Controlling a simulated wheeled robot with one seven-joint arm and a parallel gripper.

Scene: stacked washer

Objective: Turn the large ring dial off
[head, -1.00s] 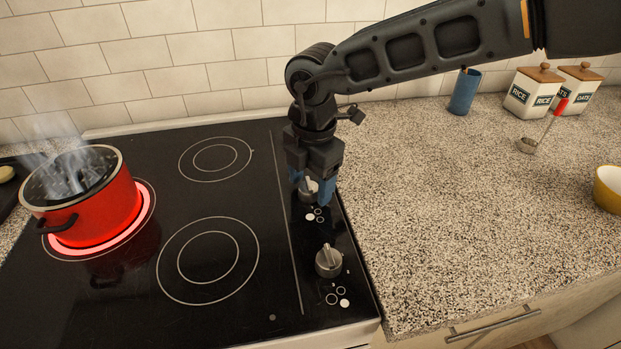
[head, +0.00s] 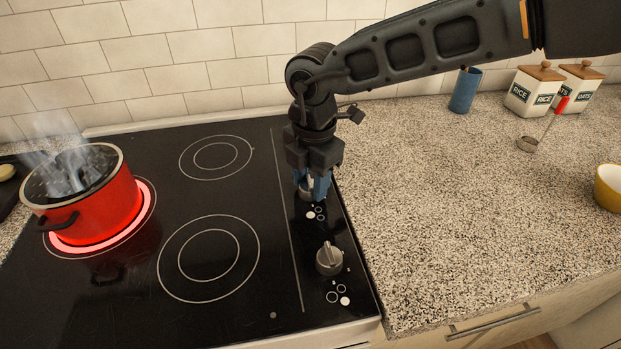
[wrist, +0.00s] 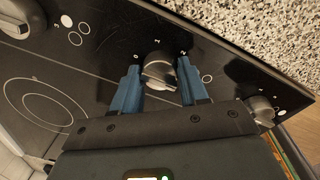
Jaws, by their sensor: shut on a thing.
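My gripper (head: 312,187) points down at the control strip on the cooktop's right side. Its blue fingers are shut on a silver dial (wrist: 159,72), which sits between them in the wrist view. In the head view this dial is mostly hidden by the fingers. Marks including 1 and 2 show around it in the wrist view. A second silver dial (head: 329,259) stands free nearer the front. Another dial (wrist: 22,14) shows at the upper left of the wrist view. I cannot tell from the burner marks which is the large ring dial.
A steaming red pot (head: 86,194) stands on a glowing burner at the left. The black cooktop (head: 140,290) has other unlit burner rings. A blue cup (head: 465,90), white canisters (head: 533,92) and a yellow bowl (head: 609,187) stand on the speckled counter, whose middle is clear.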

